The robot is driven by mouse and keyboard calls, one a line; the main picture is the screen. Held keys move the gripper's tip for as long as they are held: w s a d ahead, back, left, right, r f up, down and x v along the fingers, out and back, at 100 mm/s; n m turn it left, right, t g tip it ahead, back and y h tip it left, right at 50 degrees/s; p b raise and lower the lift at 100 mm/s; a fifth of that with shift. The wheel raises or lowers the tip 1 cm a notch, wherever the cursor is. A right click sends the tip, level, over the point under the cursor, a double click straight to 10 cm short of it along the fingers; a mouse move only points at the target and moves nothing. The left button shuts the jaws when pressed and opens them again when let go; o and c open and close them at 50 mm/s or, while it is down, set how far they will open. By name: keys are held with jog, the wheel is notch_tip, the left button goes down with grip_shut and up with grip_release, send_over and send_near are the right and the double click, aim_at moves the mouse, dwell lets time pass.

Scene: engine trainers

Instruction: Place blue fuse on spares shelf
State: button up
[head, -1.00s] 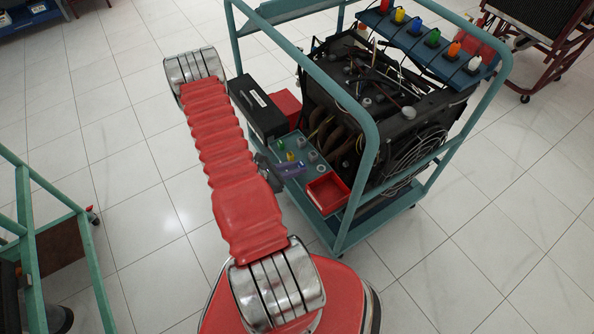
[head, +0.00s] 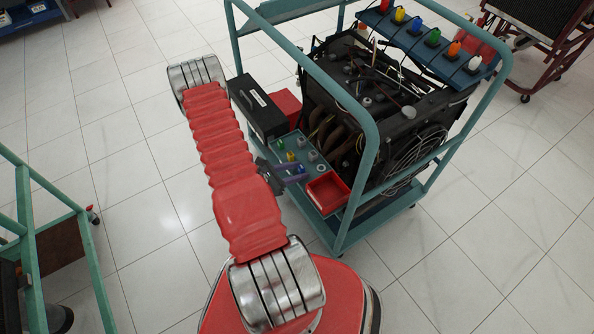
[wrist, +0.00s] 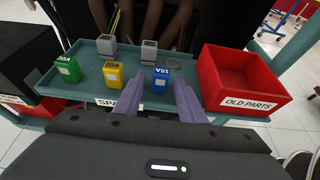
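The blue fuse (wrist: 161,78), marked 15A, stands upright on the teal spares shelf (wrist: 90,73) in the wrist view. My gripper (wrist: 157,83) is open. Its two purple fingers lie on either side of the fuse, with a narrow gap showing on each side. In the head view my gripper (head: 290,173) is at the near edge of the shelf, and a bit of blue shows by its fingertips. The shelf label, beginning "SPA", is partly hidden behind the left finger.
A green fuse (wrist: 67,69) and a yellow fuse (wrist: 113,75) stand left of the blue one. Two grey pieces (wrist: 149,52) stand behind. A red OLD PARTS bin (wrist: 243,83) is close on the right. The trolley frame (head: 368,150) and engine (head: 375,110) rise beside the shelf.

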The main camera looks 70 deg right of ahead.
jog(key=shift+r, duration=0.1)
jog(key=v, duration=1.2)
jog(key=shift+w, duration=0.1)
dwell(0.8)
jog(key=w+a+r+m+t+y, duration=0.2)
jog(key=w+a+r+m, duration=0.3)
jog(key=r, duration=0.6)
jog(key=w+a+r+m+t+y, duration=0.1)
jog(key=w+a+r+m, duration=0.1)
jog(key=w+a+r, duration=0.65)
jog(key=s+a+r+m+t+y, duration=0.2)
jog(key=a+r+t+y, duration=0.5)
jog(key=a+r, duration=1.6)
jog(key=s+a+t, duration=0.1)
jog(key=a+t, duration=0.1)
jog(key=t, duration=0.2)
jog(key=shift+a+m, duration=0.15)
jog(key=shift+m, duration=0.25)
